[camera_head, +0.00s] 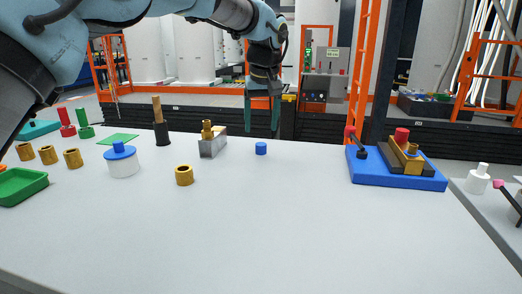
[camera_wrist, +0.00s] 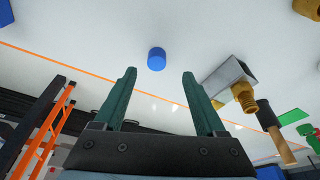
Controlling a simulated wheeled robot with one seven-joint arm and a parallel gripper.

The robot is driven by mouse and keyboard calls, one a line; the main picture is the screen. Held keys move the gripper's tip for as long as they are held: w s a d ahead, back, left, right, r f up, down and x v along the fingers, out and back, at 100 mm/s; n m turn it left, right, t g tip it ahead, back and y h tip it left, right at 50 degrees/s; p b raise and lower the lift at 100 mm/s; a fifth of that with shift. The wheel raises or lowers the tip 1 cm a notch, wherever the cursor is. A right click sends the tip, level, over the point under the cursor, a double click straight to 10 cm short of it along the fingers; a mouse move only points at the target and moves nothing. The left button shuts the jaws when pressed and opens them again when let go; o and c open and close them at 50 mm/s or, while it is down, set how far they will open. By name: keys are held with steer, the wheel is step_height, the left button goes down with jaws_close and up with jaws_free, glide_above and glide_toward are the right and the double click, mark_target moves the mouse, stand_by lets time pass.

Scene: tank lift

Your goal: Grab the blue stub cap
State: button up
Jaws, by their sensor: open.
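The blue stub cap (camera_head: 261,148) is a small blue cylinder standing on the grey-white table, right of a metal block with a brass fitting. It also shows in the wrist view (camera_wrist: 156,59), beyond the fingertips and roughly between their lines. My gripper (camera_head: 262,128) hangs fingers down in the head view, its green fingers just above and behind the cap in the picture. In the wrist view my gripper (camera_wrist: 159,72) has its two fingers wide apart with nothing between them. The cap is fully visible and not touched.
The metal block (camera_head: 212,146) with its brass fitting stands close left of the cap. A black-and-brown post (camera_head: 161,125), brass rings (camera_head: 184,175) and a white pot with blue lid (camera_head: 122,162) stand farther left. A blue fixture (camera_head: 395,175) is at right. The front table is clear.

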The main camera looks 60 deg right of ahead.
mark_target(261, 144)
steer(key=x, duration=0.5)
steer(key=d+p+x, duration=0.1)
steer(key=x, duration=0.1)
jaws_close()
stand_by(0.6)
